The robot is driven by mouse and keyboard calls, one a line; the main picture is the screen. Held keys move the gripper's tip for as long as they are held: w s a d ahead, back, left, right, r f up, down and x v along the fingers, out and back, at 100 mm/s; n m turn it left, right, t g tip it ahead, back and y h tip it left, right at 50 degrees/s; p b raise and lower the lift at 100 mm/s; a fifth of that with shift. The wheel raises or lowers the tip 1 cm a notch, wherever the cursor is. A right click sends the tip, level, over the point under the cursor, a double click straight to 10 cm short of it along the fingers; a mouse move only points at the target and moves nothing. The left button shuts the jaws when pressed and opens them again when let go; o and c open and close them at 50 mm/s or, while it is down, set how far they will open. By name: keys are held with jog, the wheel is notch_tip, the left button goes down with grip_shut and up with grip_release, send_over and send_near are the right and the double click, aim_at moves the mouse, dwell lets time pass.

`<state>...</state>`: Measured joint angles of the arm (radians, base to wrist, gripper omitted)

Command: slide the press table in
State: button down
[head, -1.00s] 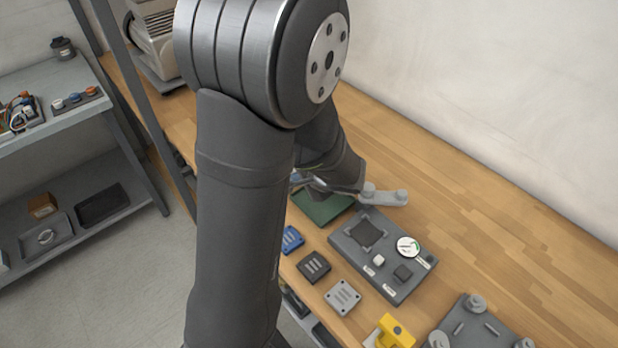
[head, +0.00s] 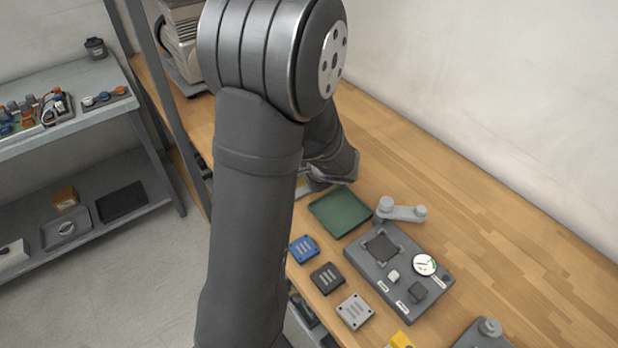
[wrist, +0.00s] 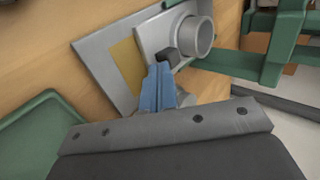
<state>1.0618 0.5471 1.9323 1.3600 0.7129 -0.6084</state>
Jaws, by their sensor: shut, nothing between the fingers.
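In the wrist view, a light grey sliding plate (wrist: 153,38), which looks like the press table, carries a short grey ring or cup (wrist: 197,37) and a small dark block (wrist: 171,58). It lies over a larger grey base plate (wrist: 103,48) with a tan strip (wrist: 128,64). My gripper (wrist: 160,68) has its blue fingers together and empty, with the tips right by the dark block. I cannot tell whether they touch it. A green frame (wrist: 285,40), perhaps the press, stands at the upper right. In the head view my arm hides the gripper and most of this.
A green tray (head: 341,212) lies close to my gripper; it also shows in the wrist view (wrist: 42,135). Nearby are a grey lever piece (head: 402,212), a grey panel with a dial (head: 398,268) and blue, black and grey blocks.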

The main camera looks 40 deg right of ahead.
jog(key=w, duration=0.6)
jog(key=shift+w, duration=0.4)
jog(key=shift+w+a+r, duration=0.1)
jog(key=shift+w, duration=0.15)
jog(key=s, duration=0.5)
jog(key=shift+s+r, duration=0.15)
jog(key=shift+r, duration=0.2)
jog(key=v, duration=0.9)
jog(key=shift+f, duration=0.1)
